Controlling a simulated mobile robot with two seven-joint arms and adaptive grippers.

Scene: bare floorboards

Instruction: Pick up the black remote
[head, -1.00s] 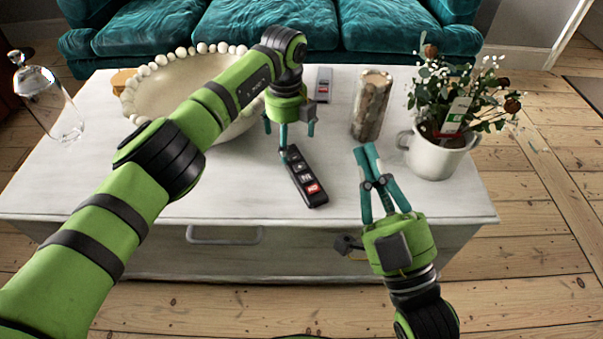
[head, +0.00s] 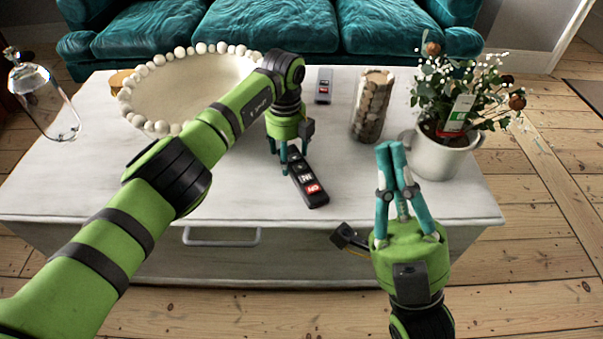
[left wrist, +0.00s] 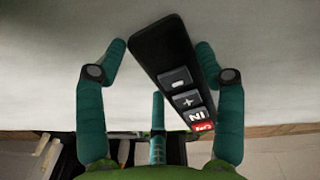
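The black remote (head: 310,186) lies on the white table, with grey buttons and a red one at its near end. My left gripper (head: 289,170) is low over the remote's far end. In the left wrist view the remote (left wrist: 168,62) lies between the spread teal fingers of this gripper (left wrist: 160,50). The right-hand finger is very near the remote's edge, and I cannot tell if it touches. A small gap shows on the other side. My right gripper (head: 390,147) is empty in front of the table, its fingertips together.
A cream bowl with a bead rim (head: 190,90) stands at the left, beside my left arm. A smaller grey device (head: 323,86), a patterned cylinder (head: 371,105) and a potted plant (head: 440,155) stand behind or right. The table's front right is clear.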

